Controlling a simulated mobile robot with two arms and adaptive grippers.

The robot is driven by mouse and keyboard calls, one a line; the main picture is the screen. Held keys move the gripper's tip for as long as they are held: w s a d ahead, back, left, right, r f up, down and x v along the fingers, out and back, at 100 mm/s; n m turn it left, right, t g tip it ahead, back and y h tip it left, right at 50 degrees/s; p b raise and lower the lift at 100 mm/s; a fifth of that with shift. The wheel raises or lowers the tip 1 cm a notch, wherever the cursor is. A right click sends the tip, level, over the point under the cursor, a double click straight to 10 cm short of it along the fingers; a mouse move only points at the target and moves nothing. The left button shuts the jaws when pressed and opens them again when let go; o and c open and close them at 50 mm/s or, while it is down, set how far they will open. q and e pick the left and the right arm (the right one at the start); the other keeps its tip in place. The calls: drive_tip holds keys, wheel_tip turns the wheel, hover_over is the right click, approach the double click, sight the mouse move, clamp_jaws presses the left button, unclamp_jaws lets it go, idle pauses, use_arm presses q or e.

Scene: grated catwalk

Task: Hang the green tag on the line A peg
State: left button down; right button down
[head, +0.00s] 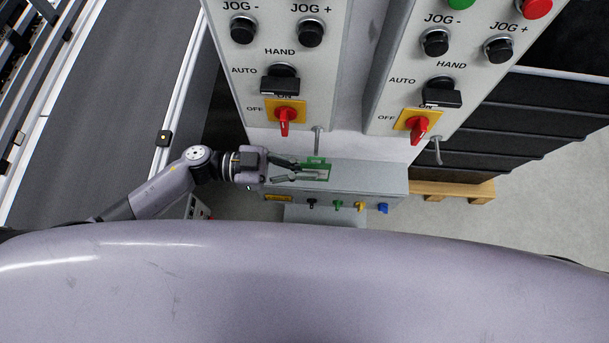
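The green tag (317,169) has a pale middle and a small loop at its upper edge. It shows at the top of the grey box below the left panel. My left gripper (299,170) reaches it from the left. Its two dark fingers are apart, with their tips at the tag's left part; I cannot see a firm grip on it. A grey metal peg (318,139) sticks out below the left panel, just above the tag in the picture. A second peg (437,150) is below the right panel. No line A label is readable. My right gripper is out of view.
The left panel (250,96) and right panel (465,82) carry knobs and red switches. The grey box (385,180) has black, green, yellow and blue items along its front. A conveyor (110,100) runs at left. A wooden pallet (455,191) lies at right.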

use_arm(q)
drive_tip(key=w+b, duration=0.1)
drive_tip(key=w, duration=0.1)
drive_tip(key=w+f+b, duration=0.1)
drive_tip(key=w, duration=0.1)
drive_tip(key=shift+w, duration=0.35)
drive_tip(key=shift+f, duration=0.1)
idle(0.4)
drive_tip(key=c, duration=2.3)
unclamp_jaws()
drive_tip(key=o, duration=0.6)
